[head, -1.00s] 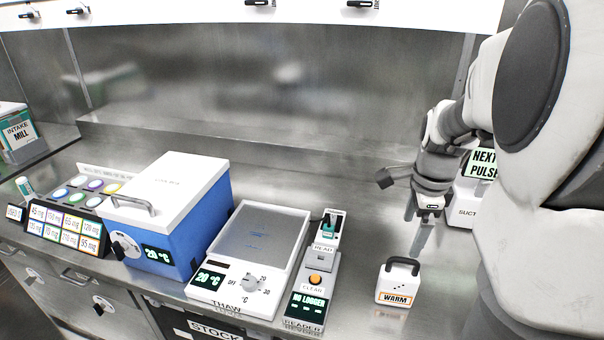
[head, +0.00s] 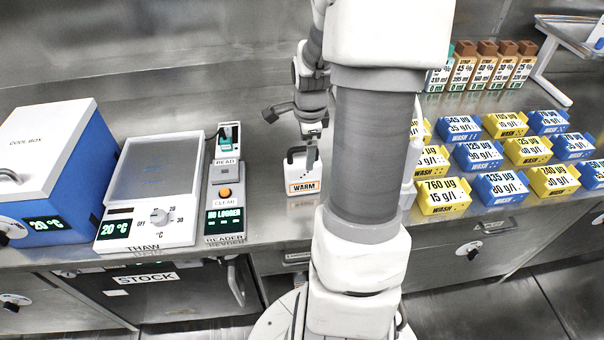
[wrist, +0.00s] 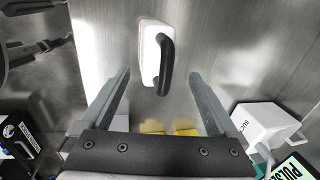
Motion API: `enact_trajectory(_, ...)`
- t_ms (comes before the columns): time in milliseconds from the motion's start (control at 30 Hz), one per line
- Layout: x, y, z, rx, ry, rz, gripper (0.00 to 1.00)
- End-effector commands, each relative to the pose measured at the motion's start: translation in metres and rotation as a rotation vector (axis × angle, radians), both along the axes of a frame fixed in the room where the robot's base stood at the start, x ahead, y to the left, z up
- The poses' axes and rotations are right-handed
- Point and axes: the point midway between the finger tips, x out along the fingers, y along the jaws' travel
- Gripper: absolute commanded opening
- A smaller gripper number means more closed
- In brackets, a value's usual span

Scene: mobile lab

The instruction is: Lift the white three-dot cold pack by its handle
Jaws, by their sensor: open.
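The white cold pack (head: 301,172) stands on the steel bench with a black handle on top and a WARM label on its front. Its dots are too small to make out clearly now. In the wrist view the pack (wrist: 147,42) is near top centre, and its black handle (wrist: 166,65) curves along its right side. My gripper (wrist: 159,78) is open, with one finger on each side of the handle in that view and nothing held. In the head view my gripper (head: 312,157) hangs at the pack's right, overlapping it; contact cannot be told.
Left of the pack are a reader (head: 224,198), a thaw plate (head: 150,185) and a blue cool box (head: 75,185). Several yellow and blue wash blocks (head: 477,156) fill the bench to the right. A white suction unit (wrist: 262,125) shows at right in the wrist view.

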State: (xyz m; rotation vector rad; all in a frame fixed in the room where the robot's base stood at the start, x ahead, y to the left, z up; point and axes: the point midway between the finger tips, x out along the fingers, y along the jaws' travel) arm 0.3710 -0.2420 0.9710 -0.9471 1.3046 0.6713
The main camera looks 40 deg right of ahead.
Motion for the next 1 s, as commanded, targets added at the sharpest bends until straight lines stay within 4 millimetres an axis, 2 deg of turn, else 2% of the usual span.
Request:
enact_trajectory(100,-0.001,0.002,-0.021,0.005,0.004,-0.001,0.95)
enact_trajectory(233,0.002,0.001,-0.038,0.004,0.002,-0.001,0.95)
enact_trajectory(367,0.004,0.000,-0.046,0.003,0.001,-0.001,0.95)
enact_trajectory(600,0.005,-0.001,-0.046,0.002,0.000,-0.001,0.95)
enact_trajectory(1000,0.004,-0.001,-0.046,0.002,0.000,-0.001,0.23)
